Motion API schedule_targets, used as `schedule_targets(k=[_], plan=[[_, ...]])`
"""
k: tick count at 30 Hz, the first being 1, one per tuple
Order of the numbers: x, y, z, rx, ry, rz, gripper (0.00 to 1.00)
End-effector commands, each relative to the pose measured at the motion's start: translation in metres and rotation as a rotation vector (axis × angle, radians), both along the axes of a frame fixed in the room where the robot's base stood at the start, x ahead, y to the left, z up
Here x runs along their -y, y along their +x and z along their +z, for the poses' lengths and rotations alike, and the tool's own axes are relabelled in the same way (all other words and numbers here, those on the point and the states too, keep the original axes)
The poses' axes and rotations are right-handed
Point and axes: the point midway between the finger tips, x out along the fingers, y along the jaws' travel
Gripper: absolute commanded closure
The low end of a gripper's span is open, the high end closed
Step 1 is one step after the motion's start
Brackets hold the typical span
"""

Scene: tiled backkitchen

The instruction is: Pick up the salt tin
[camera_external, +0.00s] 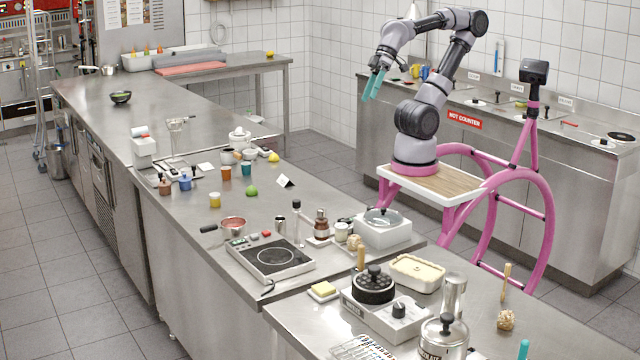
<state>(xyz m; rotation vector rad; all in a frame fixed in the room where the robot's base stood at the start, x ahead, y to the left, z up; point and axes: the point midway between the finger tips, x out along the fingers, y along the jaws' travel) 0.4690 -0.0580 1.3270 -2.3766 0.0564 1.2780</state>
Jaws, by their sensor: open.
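My gripper (373,86) has teal fingers. It is open and empty, raised in the air above the far side of the steel counter (320,215), pointing down and to the left. I cannot tell which item is the salt tin, as no label is readable at this size. Several small containers stand on the counter to the left of my gripper and well below it: a blue one (185,183), a brown one (165,187), a yellow one (215,200), an orange-brown one (226,174) and a teal one (247,169). My gripper touches none of them.
A nearer table holds a black-topped appliance (373,287) and a lidded pot (443,338). The counter's far left stretch is mostly bare.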

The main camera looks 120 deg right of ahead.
Motion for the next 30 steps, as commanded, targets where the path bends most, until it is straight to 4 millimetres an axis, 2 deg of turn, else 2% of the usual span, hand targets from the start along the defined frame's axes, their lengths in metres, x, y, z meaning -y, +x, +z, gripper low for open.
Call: schedule_targets(k=[1,2,9,13,17,20,26,30], plan=[[0.0,0.0,0.0,0.0,0.0,0.0,0.06],[0.0,0.0,0.0,0.0,0.0,0.0,0.0],[-0.001,0.002,0.0,0.001,-0.001,0.008,0.0],[-0.008,0.02,-0.003,0.004,-0.013,0.085,0.0],[-0.027,0.062,-0.013,0.019,-0.053,0.247,0.0],[-0.049,0.099,-0.03,0.04,-0.108,0.39,0.0],[-0.102,0.165,-0.079,0.091,-0.271,0.651,0.0],[-0.143,0.201,-0.124,0.131,-0.432,0.83,0.0]])
